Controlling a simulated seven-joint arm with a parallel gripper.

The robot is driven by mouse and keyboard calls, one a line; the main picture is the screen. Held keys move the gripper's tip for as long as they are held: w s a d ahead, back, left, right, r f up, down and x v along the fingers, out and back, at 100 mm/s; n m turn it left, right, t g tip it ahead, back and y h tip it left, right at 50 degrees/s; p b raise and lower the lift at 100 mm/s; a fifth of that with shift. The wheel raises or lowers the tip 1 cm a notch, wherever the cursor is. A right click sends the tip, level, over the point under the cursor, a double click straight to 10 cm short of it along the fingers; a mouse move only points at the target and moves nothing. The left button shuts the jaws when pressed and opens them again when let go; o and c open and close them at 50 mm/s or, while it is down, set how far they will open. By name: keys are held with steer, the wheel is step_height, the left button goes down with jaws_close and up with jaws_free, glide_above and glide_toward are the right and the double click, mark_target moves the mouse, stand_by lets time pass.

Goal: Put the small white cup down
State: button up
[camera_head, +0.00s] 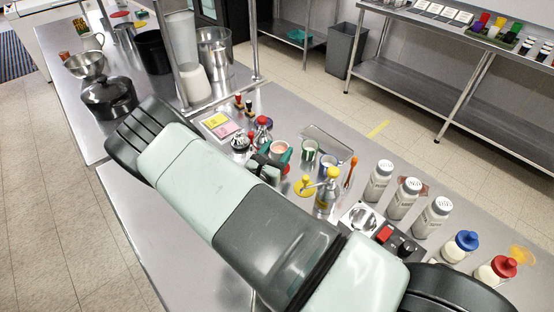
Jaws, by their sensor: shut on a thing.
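My gripper (275,153) is over the middle of the steel counter (150,235), partly hidden by my own arm. It is shut on the small white cup (279,147), whose round, pinkish open top shows between the teal fingers. The cup looks upright. Its lower part is hidden by the gripper, so I cannot tell whether its base touches the counter.
A green-and-white cup (309,151) and a blue-and-white cup (328,163) stand just right of my gripper. A yellow-topped pump bottle (327,192) is close in front. A red-topped bottle (262,131) is behind left. White shaker bottles (402,198) stand farther right.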

mark_target(277, 160)
steer(key=shift+f, duration=1.7)
steer(key=shift+f, duration=0.15)
steer(key=o, duration=1.2)
steer(key=shift+f, duration=0.1)
steer(key=shift+o, duration=0.2)
steer(key=shift+s+a, duration=0.2)
steer(key=shift+s, duration=0.05)
steer(key=v, duration=0.7)
step_height(277, 160, up, 8)
